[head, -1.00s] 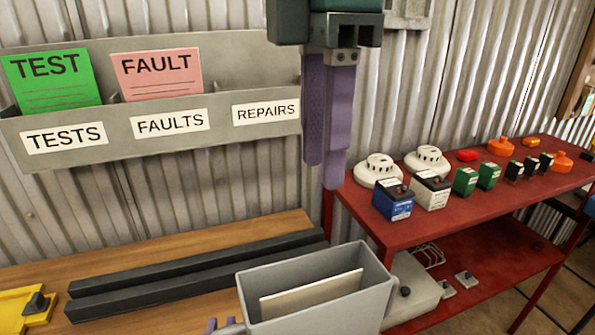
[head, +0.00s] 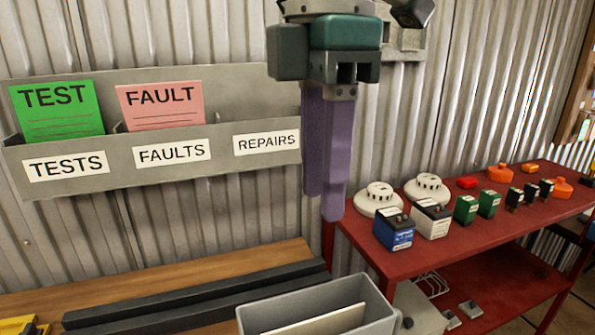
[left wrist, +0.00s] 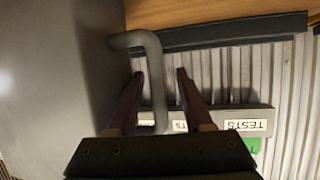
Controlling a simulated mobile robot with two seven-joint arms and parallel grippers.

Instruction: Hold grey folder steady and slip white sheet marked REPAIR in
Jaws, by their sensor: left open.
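A grey open-topped holder (head: 290,304), taken as the grey folder, is at the bottom edge of the head view, partly cut off. A pale panel (head: 320,321) stands inside it; no writing shows, so I cannot tell if it is the REPAIR sheet. My left gripper (left wrist: 160,72) is open in the left wrist view, its fingers on either side of the holder's curved grey handle (left wrist: 155,60). My right gripper (head: 323,207) points down in front of the wall, above and behind the holder. Its purple fingers overlap from this side, and no sheet shows between them.
A grey wall rack (head: 100,170) has TESTS, FAULTS and REPAIRS labels. A green TEST sheet (head: 57,112) and pink FAULT sheet (head: 160,108) stand in it; no sheet shows above REPAIRS. Dark bars (head: 200,298) lie on the wooden bench. A red table (head: 465,238) holds detectors and batteries.

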